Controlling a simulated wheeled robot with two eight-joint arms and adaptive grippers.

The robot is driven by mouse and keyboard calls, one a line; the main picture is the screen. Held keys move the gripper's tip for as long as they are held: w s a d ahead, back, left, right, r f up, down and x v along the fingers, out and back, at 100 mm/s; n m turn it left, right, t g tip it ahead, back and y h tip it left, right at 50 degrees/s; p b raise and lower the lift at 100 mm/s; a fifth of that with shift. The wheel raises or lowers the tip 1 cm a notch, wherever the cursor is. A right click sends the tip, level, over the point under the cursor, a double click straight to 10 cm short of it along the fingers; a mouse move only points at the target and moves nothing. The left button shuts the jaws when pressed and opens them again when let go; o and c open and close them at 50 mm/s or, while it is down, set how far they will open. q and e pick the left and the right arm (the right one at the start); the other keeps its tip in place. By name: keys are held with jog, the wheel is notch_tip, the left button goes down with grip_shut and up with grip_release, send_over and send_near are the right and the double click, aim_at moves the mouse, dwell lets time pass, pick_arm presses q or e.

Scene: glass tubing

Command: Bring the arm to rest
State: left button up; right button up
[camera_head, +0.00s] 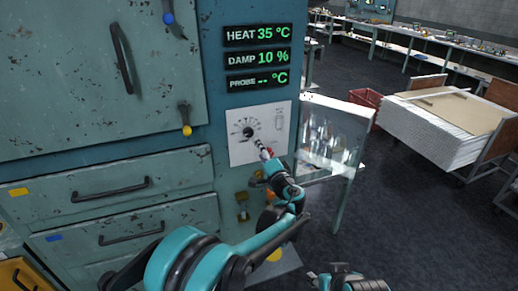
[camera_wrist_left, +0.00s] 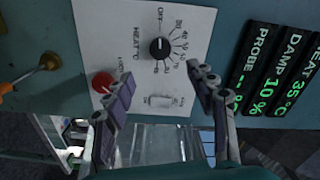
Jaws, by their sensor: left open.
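My left arm reaches up from the bottom of the head view to a white control panel (camera_head: 276,112) on the blue-green cabinet. My left gripper (camera_head: 263,148) is in front of the panel's lower part. In the left wrist view the left gripper (camera_wrist_left: 160,80) is open, its two fingers apart and nothing between them. A black heat knob (camera_wrist_left: 159,48) is beyond the fingertips, and a red knob (camera_wrist_left: 102,82) is by the left finger. Part of my right arm (camera_head: 348,281) shows at the bottom edge of the head view; its fingers cannot be made out.
Displays above the panel read HEAT 35 °C (camera_head: 257,35), DAMP 10 % and PROBE blank. The cabinet's drawers (camera_head: 112,188) are at left. A stand with glassware (camera_head: 332,132) is close on the right. A cart with white sheets (camera_head: 448,118) stands farther right, with open floor (camera_head: 410,215) before it.

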pick_arm(q)
jog(key=s+a+f+n+g+b, duration=0.1)
jog(key=s+a+n+g, duration=0.2)
jog(key=s+a, duration=0.6)
jog(key=s+a+f+n+g+b, duration=0.25)
jog(key=s+a, duration=0.35)
jog(key=a, duration=0.5)
jog(key=s+f+n+g+h, duration=0.1)
jog(key=s+f, duration=0.3)
jog(key=s, duration=0.4)
jog(key=s+a+f+n+g+h+b, duration=0.1)
jog(key=s+f, duration=0.3)
jog(key=s, duration=0.5)
jog(key=s+f+n+g+h, duration=0.2)
jog(key=s+f+n+h, duration=0.1)
jog(key=s, duration=0.5)
jog(key=shift+s+a+f+h+b, duration=0.15)
jog(key=shift+a+f+h+b, duration=0.2)
jog(key=shift+f, duration=0.25)
jog(key=shift+n+g, duration=0.25)
